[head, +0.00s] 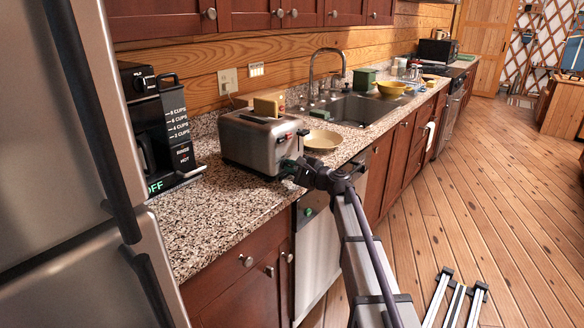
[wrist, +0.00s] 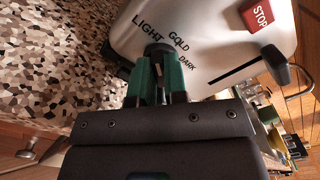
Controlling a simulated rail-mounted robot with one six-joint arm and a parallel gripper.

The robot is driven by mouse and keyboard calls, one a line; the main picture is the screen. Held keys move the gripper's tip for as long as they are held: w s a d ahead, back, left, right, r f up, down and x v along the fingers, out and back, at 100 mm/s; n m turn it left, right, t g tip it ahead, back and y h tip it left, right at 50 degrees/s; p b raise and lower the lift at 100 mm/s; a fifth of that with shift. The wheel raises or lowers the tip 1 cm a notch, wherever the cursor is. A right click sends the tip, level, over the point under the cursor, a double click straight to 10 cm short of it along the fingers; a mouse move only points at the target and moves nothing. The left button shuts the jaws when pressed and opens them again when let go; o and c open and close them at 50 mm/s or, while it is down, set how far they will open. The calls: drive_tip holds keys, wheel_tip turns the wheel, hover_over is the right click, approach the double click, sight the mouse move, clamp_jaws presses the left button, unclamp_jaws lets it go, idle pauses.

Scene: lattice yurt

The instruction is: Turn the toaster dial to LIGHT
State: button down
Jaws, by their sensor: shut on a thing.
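The toaster (head: 243,139) is a brushed metal box on the speckled counter, with bread showing at its top. Its front face shows in the wrist view (wrist: 215,25), with the words LIGHT, GOLD and DARK around a black dial (wrist: 157,48). My gripper (wrist: 158,70) has its two green fingers shut on the dial, one on each side. In the head view my gripper (head: 291,166) is at the toaster's front face, and it hides the dial there. The dial's pointer is mostly hidden between the fingers, so I cannot tell its setting.
A red STOP button (wrist: 262,16) and a black lever (wrist: 275,55) are on the toaster's face, right of the dial. A coffee maker (head: 160,130) stands left of the toaster. A plate (head: 322,139) and the sink (head: 362,108) are to the right. Counter in front is clear.

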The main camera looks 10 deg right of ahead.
idle(0.5)
drive_tip(key=c, duration=1.1)
unclamp_jaws()
drive_tip(key=shift+c, duration=0.2)
drive_tip(key=v, duration=1.1)
